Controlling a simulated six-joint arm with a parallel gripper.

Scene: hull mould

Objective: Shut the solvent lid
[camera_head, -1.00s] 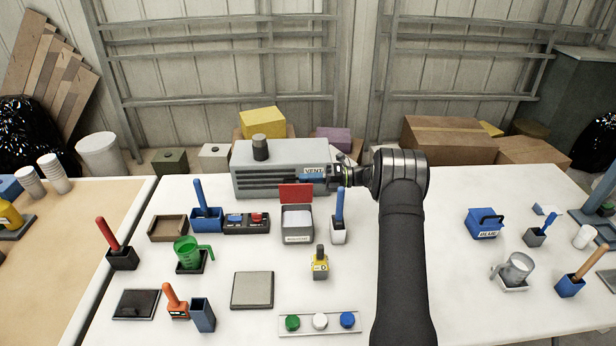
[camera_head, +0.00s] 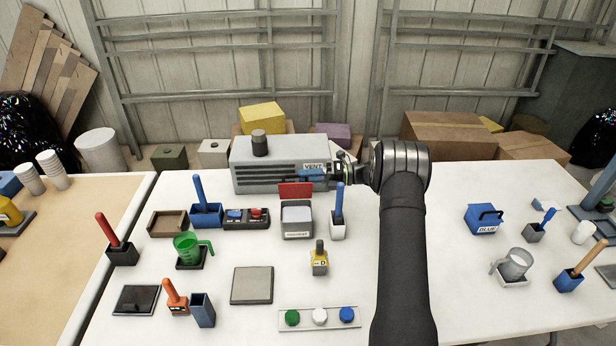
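The solvent box (camera_head: 297,233) is a small grey box with a label on its front, in the middle of the white table. Its red lid (camera_head: 295,190) stands upright at the back edge, so the box is open and its pale inside shows. My gripper (camera_head: 312,176) is behind and just above the lid, in front of the vent unit, pointing left. Its blue fingers are small and partly merge with the vent unit, so I cannot see whether they are open or shut. I cannot tell whether the gripper touches the lid.
The grey vent unit (camera_head: 279,163) stands close behind the gripper. A white holder with a blue handle (camera_head: 339,212) stands right of the box. A two-button block (camera_head: 246,218) is at its left.

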